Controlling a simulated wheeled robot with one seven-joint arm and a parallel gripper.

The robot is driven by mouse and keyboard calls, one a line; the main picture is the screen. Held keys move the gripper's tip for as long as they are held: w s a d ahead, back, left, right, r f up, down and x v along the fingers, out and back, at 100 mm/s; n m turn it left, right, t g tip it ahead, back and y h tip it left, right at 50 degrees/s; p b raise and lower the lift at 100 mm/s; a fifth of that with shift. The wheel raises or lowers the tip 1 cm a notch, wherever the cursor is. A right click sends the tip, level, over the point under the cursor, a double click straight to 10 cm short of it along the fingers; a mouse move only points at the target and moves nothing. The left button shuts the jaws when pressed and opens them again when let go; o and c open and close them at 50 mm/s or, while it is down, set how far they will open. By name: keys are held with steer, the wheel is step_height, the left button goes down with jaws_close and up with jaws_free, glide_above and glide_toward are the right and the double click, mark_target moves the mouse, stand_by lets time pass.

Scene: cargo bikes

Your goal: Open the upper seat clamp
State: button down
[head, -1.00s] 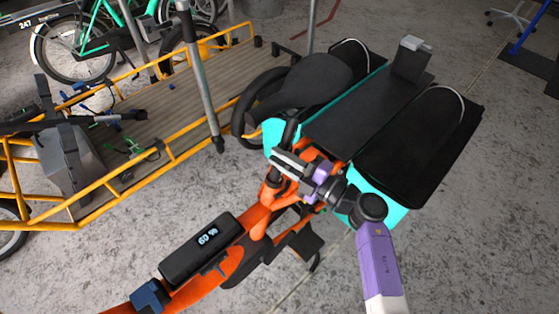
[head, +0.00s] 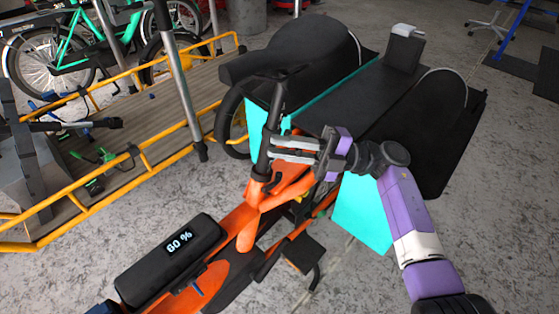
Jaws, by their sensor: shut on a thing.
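The orange cargo bike (head: 290,185) stands in the middle of the head view. Its black saddle (head: 290,55) sits on a dark seat post (head: 269,135) that rises, slightly tilted, from the orange frame. My gripper (head: 272,148) reaches in from the right, its two pale fingers pointing left at the post. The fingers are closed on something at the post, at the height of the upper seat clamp. The clamp and its lever are mostly hidden by the fingers, so I cannot tell the lever's position.
A black battery (head: 172,258) showing "60 %" is on the frame below. Black panniers with turquoise sides (head: 362,215) stand close behind my gripper. A yellow-railed cargo bed (head: 135,150) with a grey pole (head: 182,80) is at left. Bare floor lies at lower right.

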steer(key=shift+d+f+n+g+b, duration=0.3)
steer(key=shift+n+g+b, duration=0.3)
steer(key=shift+g+b, duration=0.55)
steer(key=shift+b, duration=0.35)
steer(key=shift+d+r+n, duration=0.1)
steer(key=shift+r+n, duration=0.1)
steer(key=shift+n, duration=0.1)
steer(key=c, duration=1.4)
jaws_free()
steer(key=shift+o, duration=0.2)
steer(key=shift+r+g, duration=0.1)
steer(key=shift+g, duration=0.25)
